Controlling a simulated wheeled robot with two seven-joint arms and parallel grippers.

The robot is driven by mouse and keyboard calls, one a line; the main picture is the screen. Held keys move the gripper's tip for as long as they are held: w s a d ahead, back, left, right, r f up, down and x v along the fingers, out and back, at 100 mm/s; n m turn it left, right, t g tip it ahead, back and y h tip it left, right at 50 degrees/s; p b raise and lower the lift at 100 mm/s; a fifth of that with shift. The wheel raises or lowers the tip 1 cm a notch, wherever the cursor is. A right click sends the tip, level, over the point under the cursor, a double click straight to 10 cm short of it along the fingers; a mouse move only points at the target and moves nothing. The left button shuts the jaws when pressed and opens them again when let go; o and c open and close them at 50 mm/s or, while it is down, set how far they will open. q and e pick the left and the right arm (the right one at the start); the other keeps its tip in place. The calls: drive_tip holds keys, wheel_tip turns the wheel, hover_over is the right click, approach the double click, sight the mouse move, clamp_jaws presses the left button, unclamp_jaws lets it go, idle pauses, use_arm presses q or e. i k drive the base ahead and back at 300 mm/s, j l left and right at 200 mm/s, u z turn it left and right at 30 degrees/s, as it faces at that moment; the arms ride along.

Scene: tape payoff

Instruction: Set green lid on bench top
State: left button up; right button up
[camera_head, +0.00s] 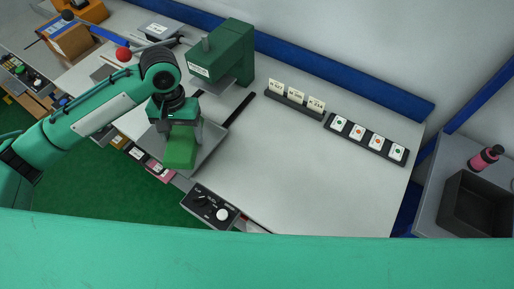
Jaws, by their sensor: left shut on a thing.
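The green lid (181,150) is a small block-like green piece held by my left gripper (181,136) near the front left part of the bench top (290,160). My left gripper is shut on it, pointing down, and the arm comes in from the left. The lid is over or in front of a grey tray (212,150); I cannot tell whether it touches anything below. My right gripper is not in view.
A green machine (233,50) stands at the back of the bench. A black control box with knobs (210,206) sits at the front edge. Card holders (368,139) are at the right. The bench middle is clear. A dark bin (476,205) stands far right.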

sight(359, 205)
drive_tip(key=z, duration=2.4)
drive_tip(key=k+j+z, duration=0.55)
drive_tip(key=k, duration=0.25)
drive_tip(key=j, duration=0.1)
